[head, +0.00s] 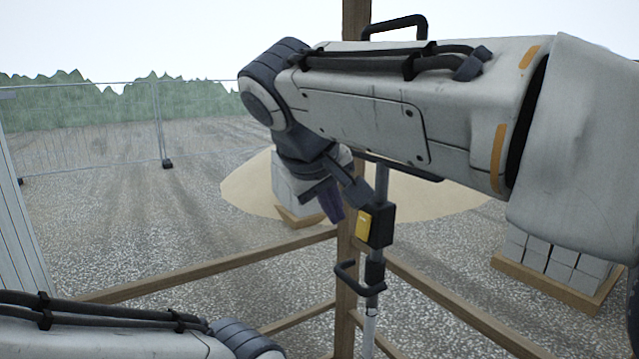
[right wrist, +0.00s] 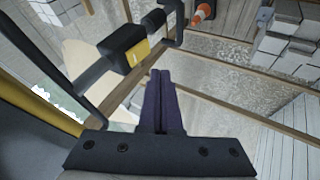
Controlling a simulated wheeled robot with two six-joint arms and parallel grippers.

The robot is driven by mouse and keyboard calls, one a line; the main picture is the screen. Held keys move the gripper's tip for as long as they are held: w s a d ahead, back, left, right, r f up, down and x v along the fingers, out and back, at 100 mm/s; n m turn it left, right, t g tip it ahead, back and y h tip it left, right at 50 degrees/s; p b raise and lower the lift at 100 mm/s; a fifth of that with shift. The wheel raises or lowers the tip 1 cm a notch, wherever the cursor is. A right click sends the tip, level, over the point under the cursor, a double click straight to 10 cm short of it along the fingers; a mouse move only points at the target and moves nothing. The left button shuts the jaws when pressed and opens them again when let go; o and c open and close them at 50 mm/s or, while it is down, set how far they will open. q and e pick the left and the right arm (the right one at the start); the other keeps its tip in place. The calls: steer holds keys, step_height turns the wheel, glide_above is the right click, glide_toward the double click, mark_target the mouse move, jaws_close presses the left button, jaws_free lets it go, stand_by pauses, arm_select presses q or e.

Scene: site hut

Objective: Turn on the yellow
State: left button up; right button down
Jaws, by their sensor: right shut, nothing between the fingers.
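A yellow switch (head: 363,224) sits on the side of a black box (head: 382,225), which is fixed to an upright pole with black handles. In the right wrist view the yellow switch (right wrist: 137,53) is on the near side of the dark box (right wrist: 112,46), up and left of my fingertips. My right gripper (head: 336,214) is just left of the yellow switch, its purple fingers pointing down. In the right wrist view my right gripper (right wrist: 160,73) is closed and empty, with a visible gap between it and the switch. My left gripper is out of view.
A wooden post (head: 346,265) with rails stands right beside the pole. Pale blocks sit on a pallet (head: 565,288) at right, and another stack (head: 290,180) stands behind my gripper. An orange cone (right wrist: 201,14) shows in the right wrist view. Open gravel lies at left.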

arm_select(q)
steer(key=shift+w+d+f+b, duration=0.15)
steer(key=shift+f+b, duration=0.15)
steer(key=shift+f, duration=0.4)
arm_select(e)
steer(key=v, duration=0.7)
steer(key=shift+d+r, duration=0.15)
steer(key=shift+r, duration=0.2)
arm_select(q)
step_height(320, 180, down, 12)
steer(key=b, duration=1.2)
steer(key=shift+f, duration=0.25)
arm_select(e)
steer(key=s+d+f+g+y, duration=0.1)
steer(key=s+f, duration=0.5)
steer(key=f, duration=0.9)
steer(key=s+d+f+n+g+y, duration=0.1)
steer(key=s+f, duration=0.5)
steer(key=f, duration=1)
steer(key=s+d+f+g+y, duration=0.2)
steer(key=s+f+g, duration=0.3)
steer(key=f, duration=1)
steer(key=shift+s+d+f+n, duration=0.25)
steer(key=shift+s+n, duration=0.15)
steer(key=shift+s, duration=0.65)
steer(key=shift+a, duration=0.1)
